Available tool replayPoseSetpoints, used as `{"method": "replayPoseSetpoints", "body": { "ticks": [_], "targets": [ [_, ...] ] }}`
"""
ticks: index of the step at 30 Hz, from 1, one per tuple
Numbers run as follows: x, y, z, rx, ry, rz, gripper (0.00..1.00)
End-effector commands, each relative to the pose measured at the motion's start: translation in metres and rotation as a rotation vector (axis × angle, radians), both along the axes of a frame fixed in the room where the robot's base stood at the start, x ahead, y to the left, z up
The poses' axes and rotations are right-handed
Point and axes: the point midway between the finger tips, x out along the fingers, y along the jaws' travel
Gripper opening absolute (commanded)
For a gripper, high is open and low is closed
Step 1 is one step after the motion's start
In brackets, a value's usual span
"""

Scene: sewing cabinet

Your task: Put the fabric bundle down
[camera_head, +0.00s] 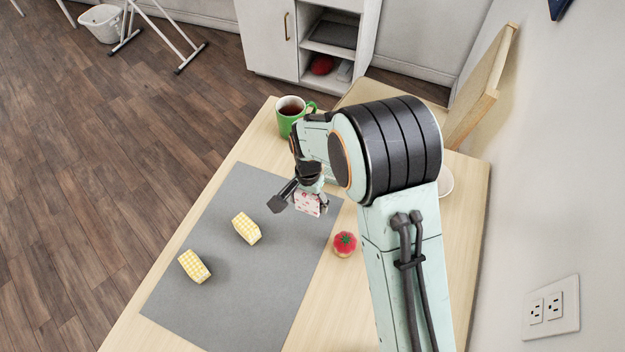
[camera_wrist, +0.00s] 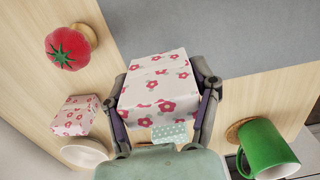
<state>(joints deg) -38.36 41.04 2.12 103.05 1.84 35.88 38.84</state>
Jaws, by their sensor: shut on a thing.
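My gripper (camera_head: 298,201) is shut on a white fabric bundle with red flowers (camera_head: 309,204). In the wrist view the held bundle (camera_wrist: 158,85) sits between both fingers (camera_wrist: 165,95). It hangs near the far right edge of the grey mat (camera_head: 225,210); its exact height above the surface is unclear. Two yellow checked bundles lie on the mat, one near its middle (camera_head: 246,228) and one further left (camera_head: 194,266). A second red-flowered bundle (camera_wrist: 76,115) lies on the wood in the wrist view. A teal dotted bundle (camera_wrist: 170,132) shows partly behind my gripper.
A tomato pincushion (camera_head: 344,243) stands right of the mat on the wooden table (camera_head: 320,310). A green mug (camera_head: 290,120) stands beyond the mat. A white bowl (camera_head: 446,181) is partly hidden behind my arm. The near part of the mat is bare.

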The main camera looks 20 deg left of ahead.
Motion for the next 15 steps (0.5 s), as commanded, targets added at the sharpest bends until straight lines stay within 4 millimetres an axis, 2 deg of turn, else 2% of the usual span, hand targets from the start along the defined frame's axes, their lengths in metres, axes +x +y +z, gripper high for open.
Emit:
{"method": "replayPoseSetpoints", "body": {
  "ticks": [1, 8, 12, 15],
  "targets": [
    [0.004, 0.003, -0.008, -0.001, 0.001, 0.001, 0.41],
    [0.016, 0.013, -0.027, -0.001, 0.001, 0.000, 0.41],
    [0.015, 0.012, -0.048, -0.003, 0.002, -0.001, 0.41],
    [0.016, 0.012, -0.054, 0.000, 0.000, -0.001, 0.41]
  ]
}}
